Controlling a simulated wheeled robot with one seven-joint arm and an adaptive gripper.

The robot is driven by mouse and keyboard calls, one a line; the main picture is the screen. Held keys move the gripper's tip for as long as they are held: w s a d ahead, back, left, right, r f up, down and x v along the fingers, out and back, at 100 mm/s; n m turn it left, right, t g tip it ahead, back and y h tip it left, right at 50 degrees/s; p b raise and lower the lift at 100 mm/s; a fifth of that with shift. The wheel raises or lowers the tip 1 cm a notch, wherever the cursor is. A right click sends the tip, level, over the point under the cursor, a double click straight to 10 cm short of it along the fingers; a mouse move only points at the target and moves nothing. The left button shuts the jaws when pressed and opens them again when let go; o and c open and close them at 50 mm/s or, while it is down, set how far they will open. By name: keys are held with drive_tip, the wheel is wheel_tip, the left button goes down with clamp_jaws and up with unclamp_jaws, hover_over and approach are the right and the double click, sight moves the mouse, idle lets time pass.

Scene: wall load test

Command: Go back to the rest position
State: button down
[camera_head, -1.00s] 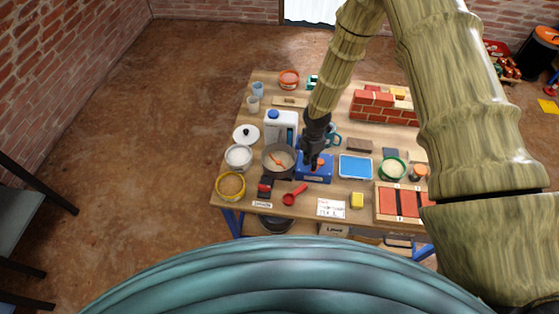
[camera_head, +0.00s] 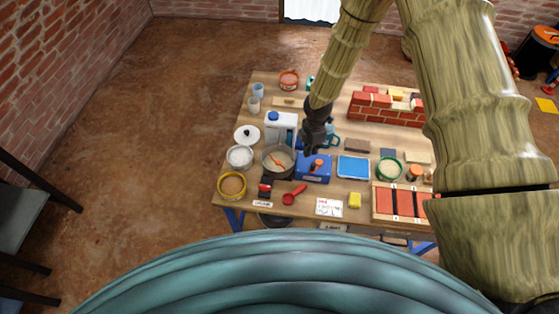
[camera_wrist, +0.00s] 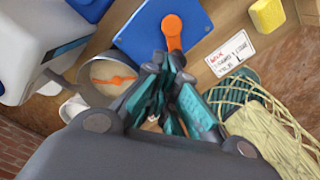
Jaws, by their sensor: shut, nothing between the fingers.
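My gripper (camera_head: 311,151) hangs over the middle of the table, at the end of my bamboo-patterned arm. It appears just behind or above the blue box with the orange lever (camera_head: 314,172). In the wrist view my gripper (camera_wrist: 160,70) has its dark and teal fingers drawn together, with nothing held. There the orange lever (camera_wrist: 172,30) shows just beyond the fingertips, and the fingers look apart from it.
The wooden table (camera_head: 287,213) is crowded. A grey pot (camera_head: 276,160) and a white jug-like appliance (camera_head: 281,128) stand left of the gripper. A blue tray (camera_head: 353,167) lies right, with a small brick wall (camera_head: 384,111) behind. Open floor (camera_head: 150,130) lies left.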

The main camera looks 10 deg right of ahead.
drive_tip(key=shift+s+f, duration=0.1)
idle(0.4)
drive_tip(key=s+a+f+m+y+b, duration=0.15)
drive_tip(key=s+f+m, duration=0.4)
drive_tip(key=s, duration=0.55)
drive_tip(key=s+d+f+m+b, duration=0.1)
drive_tip(key=s+d+m+b, duration=0.1)
drive_tip(key=s+m, duration=0.6)
drive_tip(key=s+d+f+m+h+b, duration=0.1)
drive_tip(key=s+m, duration=0.7)
drive_tip(key=s, duration=0.9)
drive_tip(key=shift+s+d+f+b, duration=0.15)
drive_tip(key=shift+d+f+b, duration=0.2)
drive_tip(key=shift+d+f, duration=0.55)
